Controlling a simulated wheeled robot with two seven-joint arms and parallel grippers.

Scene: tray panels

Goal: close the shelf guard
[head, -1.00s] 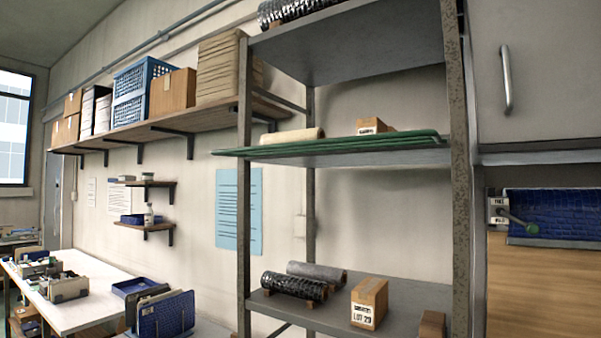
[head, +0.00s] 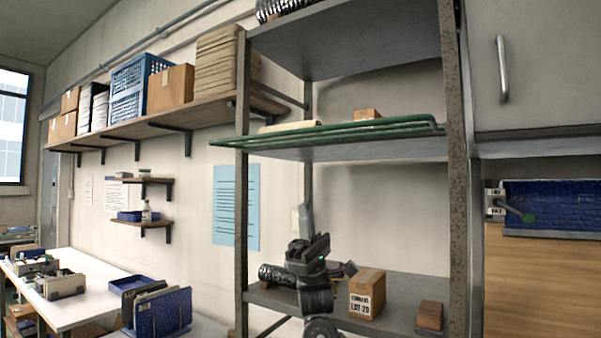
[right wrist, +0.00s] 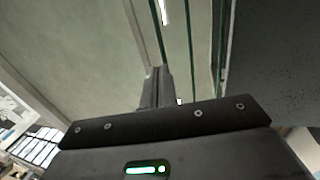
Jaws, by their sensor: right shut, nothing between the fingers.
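The shelf guard (head: 340,133) is a set of green rails along the front of the middle shelf of the metal rack. It lies nearly flat, sticking out from the shelf front, and spans between the two front posts. My right gripper (head: 306,214) points upward in front of the rack, below the guard and apart from it in the head view. Its fingers are together and empty. In the right wrist view the shut fingers (right wrist: 157,85) point up, with the guard's green bars (right wrist: 191,45) beyond and to their right. My left gripper is not in view.
On the lower shelf (head: 400,318) stand a labelled carton (head: 367,293), a dark ribbed roll (head: 277,273) partly behind my right arm, and a small brown block (head: 430,315). Rack posts (head: 457,200) bound the opening. A cabinet (head: 540,70) is at the right.

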